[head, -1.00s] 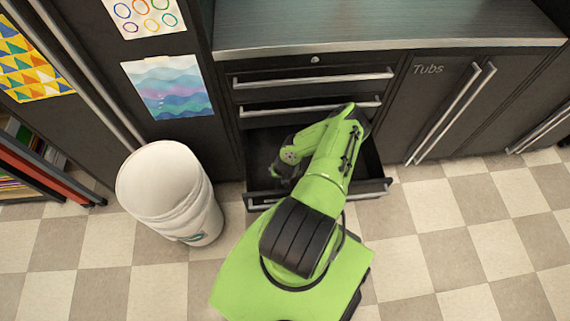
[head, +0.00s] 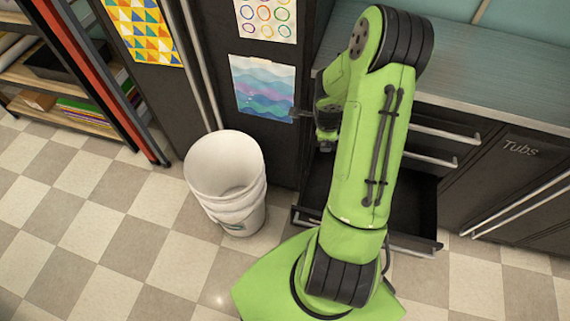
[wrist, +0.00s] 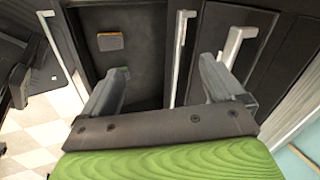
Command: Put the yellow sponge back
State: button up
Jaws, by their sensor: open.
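In the wrist view, a small block with an orange-yellow edge and a greyish face, apparently the yellow sponge (wrist: 110,42), lies in the open dark drawer (wrist: 146,50). My gripper (wrist: 163,66) is open and empty, above and apart from the sponge. In the head view the open bottom drawer (head: 412,205) is largely covered by my arm; its contents do not show there. The fingers are hidden in the head view.
A white bin (head: 228,180) stands on the floor left of the drawer. Two closed drawers with bar handles (head: 445,134) are above it, under the countertop (head: 470,75). A cupboard marked Tubs (head: 520,150) is at right. Shelves (head: 75,80) stand at left.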

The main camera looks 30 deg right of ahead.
jog(key=a+r+n, duration=0.8)
jog(key=r, duration=0.4)
jog(key=s+a+r+n+t+y, duration=0.2)
jog(key=s+a+r+n+y, duration=0.1)
jog(key=s+a+r+n, duration=1)
jog(key=s+a+n, duration=0.3)
jog(key=a+n, duration=0.1)
jog(key=shift+s, duration=0.4)
